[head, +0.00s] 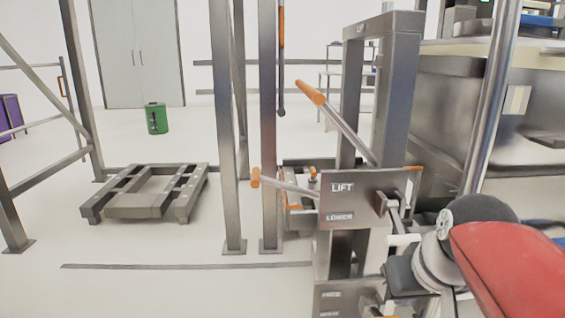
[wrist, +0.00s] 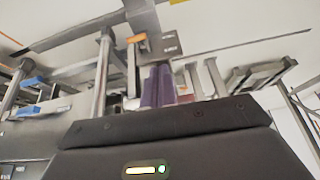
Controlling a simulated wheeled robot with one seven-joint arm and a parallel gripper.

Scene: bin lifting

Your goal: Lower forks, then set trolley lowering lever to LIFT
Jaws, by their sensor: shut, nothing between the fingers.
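The trolley's grey control plate (head: 362,200) is marked LIFT above LOWER. A lever with an orange tip (head: 255,178) sticks out left from behind the plate, its tip slightly above the height of the LIFT mark. A longer orange-gripped lever (head: 312,93) slopes up to the left above the plate. My gripper's purple fingers (wrist: 158,87) are shut and empty in the wrist view, pointing towards the trolley. In the head view my arm comes in from the right, beside the plate; the fingertips cannot be made out there. The forks cannot be clearly made out.
A low metal pallet frame (head: 145,193) stands on the floor at left, with a green bin (head: 156,118) behind it. Upright metal posts (head: 230,150) rise left of the trolley. A large grey machine (head: 500,110) fills the right. Floor at front left is clear.

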